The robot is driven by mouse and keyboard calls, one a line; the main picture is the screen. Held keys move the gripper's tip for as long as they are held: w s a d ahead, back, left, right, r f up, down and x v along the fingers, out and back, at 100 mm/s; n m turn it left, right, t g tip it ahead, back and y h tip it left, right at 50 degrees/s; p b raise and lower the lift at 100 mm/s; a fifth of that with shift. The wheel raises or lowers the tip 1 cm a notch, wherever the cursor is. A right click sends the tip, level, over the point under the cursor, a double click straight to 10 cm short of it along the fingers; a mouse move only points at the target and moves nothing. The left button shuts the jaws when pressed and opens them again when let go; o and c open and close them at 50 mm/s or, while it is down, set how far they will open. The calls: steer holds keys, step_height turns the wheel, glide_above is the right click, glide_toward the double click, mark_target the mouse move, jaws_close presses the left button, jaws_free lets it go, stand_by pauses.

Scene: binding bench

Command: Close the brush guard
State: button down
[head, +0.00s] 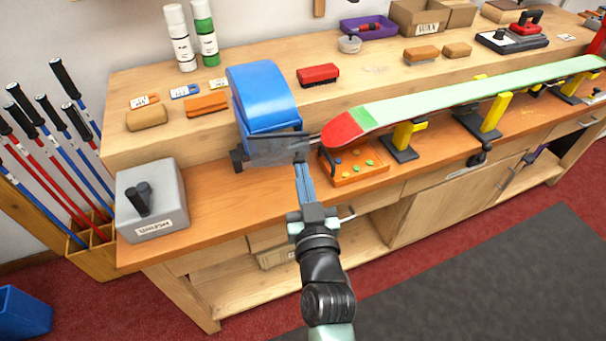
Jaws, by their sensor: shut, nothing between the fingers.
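A blue curved hood (262,92) belongs to the brush machine on the bench, left of the ski. A grey, see-through panel (268,152) sticks out low at its front. I cannot tell for certain which of these is the brush guard, and the brush itself is not clearly visible. My gripper (302,166) is shut and empty. Its blue-grey fingers point up the picture, with the tips by the right end of the panel. I cannot tell if they touch it.
A ski (470,95) rests on yellow-and-black supports (404,136), its red tip close to the panel. An orange parts tray (352,178) lies right of my fingers. A grey box (152,212) stands at the bench's left end. Orange bench top (215,205) is clear between.

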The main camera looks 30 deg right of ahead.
mark_target(307, 152)
steer(key=w+d+b, duration=0.1)
steer(key=b, duration=0.1)
steer(key=w+d+b, duration=0.1)
steer(key=b, duration=0.1)
steer(key=shift+d+f, duration=0.2)
steer(key=shift+w+d, duration=0.1)
steer(key=shift+d, duration=0.05)
steer(key=shift+d+r, duration=0.1)
steer(key=shift+r, duration=0.2)
